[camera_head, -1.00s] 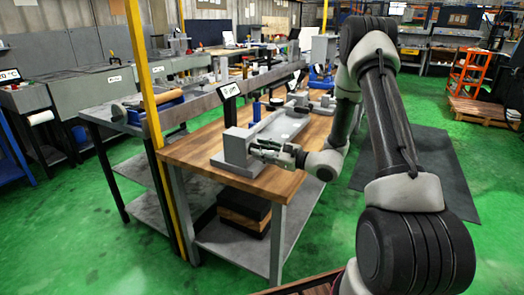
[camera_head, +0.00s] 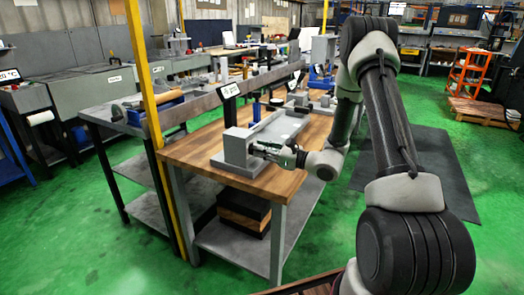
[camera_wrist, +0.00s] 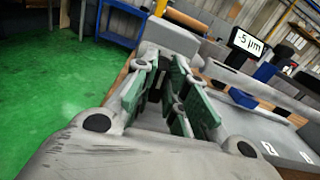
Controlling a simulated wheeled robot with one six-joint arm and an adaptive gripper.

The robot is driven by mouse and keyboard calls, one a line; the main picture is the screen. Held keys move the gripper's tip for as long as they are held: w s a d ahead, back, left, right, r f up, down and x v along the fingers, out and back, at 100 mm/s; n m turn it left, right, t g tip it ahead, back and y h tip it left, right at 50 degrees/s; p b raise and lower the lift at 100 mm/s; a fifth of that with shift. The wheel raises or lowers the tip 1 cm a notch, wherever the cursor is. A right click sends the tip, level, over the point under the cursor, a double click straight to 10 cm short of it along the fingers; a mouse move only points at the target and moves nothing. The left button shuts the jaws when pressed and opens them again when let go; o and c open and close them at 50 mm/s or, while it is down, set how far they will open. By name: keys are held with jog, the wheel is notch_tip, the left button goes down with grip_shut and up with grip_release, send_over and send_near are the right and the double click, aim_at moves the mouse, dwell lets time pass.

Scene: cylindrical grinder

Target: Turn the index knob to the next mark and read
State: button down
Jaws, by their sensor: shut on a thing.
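The grey headstock block (camera_head: 238,146) stands at the near left end of the grinder bed on the wooden bench. My gripper (camera_head: 262,148) is at the block's right face, jaws shut. In the wrist view my gripper (camera_wrist: 163,72) has its green-padded fingers against the grey block (camera_wrist: 172,36). The index knob is hidden between the fingers, and its marks cannot be made out. A white readout (camera_wrist: 249,43) shows -5 µm in the wrist view. The same readout (camera_head: 230,91) is small in the head view.
A blue upright part (camera_head: 256,112) stands just behind the block. The grey bed (camera_head: 283,128) runs away to the right, with white numbered labels (camera_wrist: 268,148) along its edge. A yellow post (camera_head: 147,80) rises at the bench's left. Green floor is open at left.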

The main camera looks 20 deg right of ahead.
jog(key=m, duration=0.5)
jog(key=shift+w+d, duration=0.15)
jog(key=shift+d, duration=0.05)
jog(key=shift+m, duration=0.3)
jog(key=c, duration=1.4)
grip_release()
jog(key=shift+c, duration=0.2)
jog(key=v, duration=1.2)
